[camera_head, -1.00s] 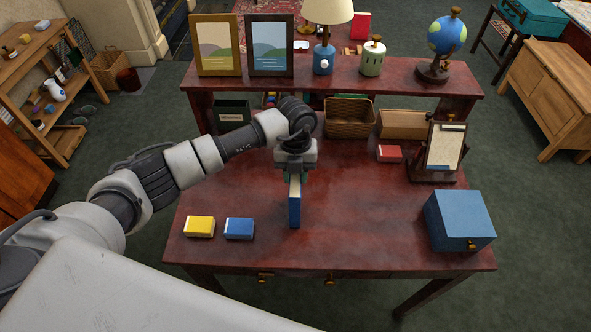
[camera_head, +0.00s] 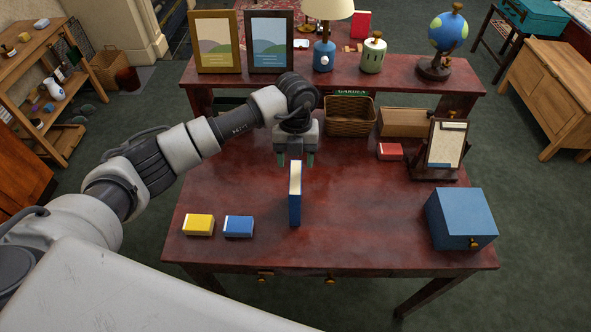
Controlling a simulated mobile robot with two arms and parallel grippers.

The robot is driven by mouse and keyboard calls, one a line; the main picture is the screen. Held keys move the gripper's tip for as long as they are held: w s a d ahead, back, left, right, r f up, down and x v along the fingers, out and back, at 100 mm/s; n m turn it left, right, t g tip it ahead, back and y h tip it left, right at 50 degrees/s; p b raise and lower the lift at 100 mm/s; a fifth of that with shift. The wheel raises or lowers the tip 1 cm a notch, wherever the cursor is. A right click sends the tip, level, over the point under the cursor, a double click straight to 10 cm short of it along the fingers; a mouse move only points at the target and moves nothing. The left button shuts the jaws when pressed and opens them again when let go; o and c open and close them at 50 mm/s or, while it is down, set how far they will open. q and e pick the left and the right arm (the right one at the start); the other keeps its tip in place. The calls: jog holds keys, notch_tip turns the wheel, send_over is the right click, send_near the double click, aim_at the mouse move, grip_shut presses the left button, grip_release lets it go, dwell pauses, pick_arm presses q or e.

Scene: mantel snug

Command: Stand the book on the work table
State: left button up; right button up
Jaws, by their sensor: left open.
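A blue book (camera_head: 295,207) with pale pages stands upright on its edge on the dark red work table (camera_head: 350,210), near the middle, with nothing holding it. My left gripper (camera_head: 295,162) is open and empty, fingers pointing down, above and behind the book and apart from it. My right gripper is not in view.
A yellow box (camera_head: 198,225) and a small blue box (camera_head: 238,228) lie front left. A large blue box (camera_head: 461,219), a clipboard stand (camera_head: 442,146), a red box (camera_head: 389,151) and a basket (camera_head: 349,115) stand on the table. A raised shelf (camera_head: 400,76) runs behind.

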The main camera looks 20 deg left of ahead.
pick_arm(q)
notch_tip(320, 180, up, 8)
jog(key=w+b, duration=0.1)
jog(key=shift+a+b, duration=0.15)
jog(key=shift+b, duration=0.15)
jog(key=shift+f, duration=0.15)
